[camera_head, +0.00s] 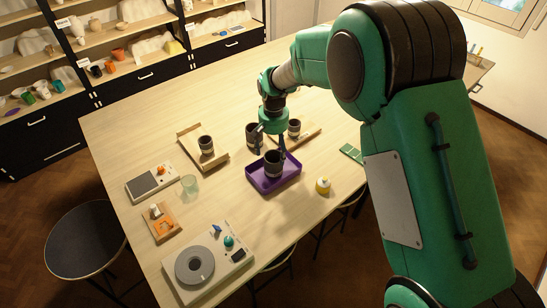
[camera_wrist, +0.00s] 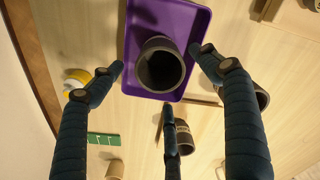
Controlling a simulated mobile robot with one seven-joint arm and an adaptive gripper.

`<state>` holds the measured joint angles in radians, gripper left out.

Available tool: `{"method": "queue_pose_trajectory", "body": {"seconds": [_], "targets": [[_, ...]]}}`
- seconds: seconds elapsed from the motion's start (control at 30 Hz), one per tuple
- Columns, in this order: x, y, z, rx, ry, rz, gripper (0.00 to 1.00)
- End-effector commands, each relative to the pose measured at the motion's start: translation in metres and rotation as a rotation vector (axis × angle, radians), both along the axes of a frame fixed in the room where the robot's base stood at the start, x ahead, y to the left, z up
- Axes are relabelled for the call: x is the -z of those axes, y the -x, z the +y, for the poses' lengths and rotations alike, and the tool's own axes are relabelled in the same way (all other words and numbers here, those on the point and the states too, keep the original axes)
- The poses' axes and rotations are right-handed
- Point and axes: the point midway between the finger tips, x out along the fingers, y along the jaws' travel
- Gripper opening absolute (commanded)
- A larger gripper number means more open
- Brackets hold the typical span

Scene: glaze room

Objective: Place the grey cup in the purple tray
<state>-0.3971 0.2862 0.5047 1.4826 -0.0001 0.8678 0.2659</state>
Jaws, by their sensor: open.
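A dark grey cup (camera_head: 273,165) stands upright in the purple tray (camera_head: 262,188). In the wrist view the cup (camera_wrist: 160,72) shows its open mouth, inside the purple tray (camera_wrist: 196,18). My gripper (camera_head: 271,148) is just above and behind this cup, fingers pointing down. In the wrist view my gripper (camera_wrist: 163,75) is open, with its fingers spread around the cup and gaps between them and its wall. Similar dark cups stand nearby: one behind the tray (camera_head: 252,134), one on the right wooden board (camera_head: 294,128) and one on the left wooden tray (camera_head: 206,145).
A yellow and white bottle (camera_head: 323,185) stands right of the purple tray, and a green flat piece (camera_head: 351,153) lies beyond it. A glass (camera_head: 189,182), a scale (camera_head: 152,183) and a turntable device (camera_head: 200,265) are to the left. The table's far left is clear.

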Motion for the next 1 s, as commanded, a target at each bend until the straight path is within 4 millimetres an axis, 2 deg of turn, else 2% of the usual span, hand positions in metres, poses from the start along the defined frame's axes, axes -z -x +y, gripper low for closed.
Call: {"method": "queue_pose_trajectory", "body": {"seconds": [0.1, 0.3, 1.0], "targets": [[-0.013, 0.0, 0.0, 0.0, 0.0, 0.0, 0.77], [-0.023, 0.0, 0.0, 0.0, 0.0, 0.0, 0.77], [-0.023, 0.0, 0.0, 0.0, 0.0, 0.0, 0.77]]}}
